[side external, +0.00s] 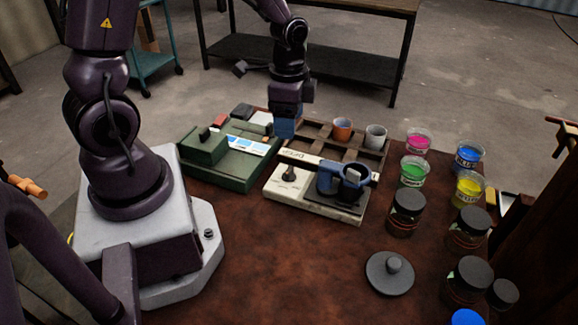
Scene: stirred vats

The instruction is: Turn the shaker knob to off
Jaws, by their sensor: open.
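The shaker (275,193) is a low cream box near the middle of the bench in the side external view. Its dark knob (289,174) stands on the left part of its top, with small markings around it too small to read; I cannot tell its setting. A dark blue ring-shaped holder with a cup (352,186) sits on the shaker's right part. My gripper (285,130) hangs pointing down behind and above the shaker, apart from the knob. It is open, with bluish fingers; whether anything is between them is hard to see.
A green device (222,160) stands left of the shaker. Behind it is a wooden rack (378,155) with an orange cup (342,129) and a grey cup (375,136). Several paint jars (418,142) and dark-lidded jars (407,212) stand right. The bench front is clear around a loose grey lid (390,273).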

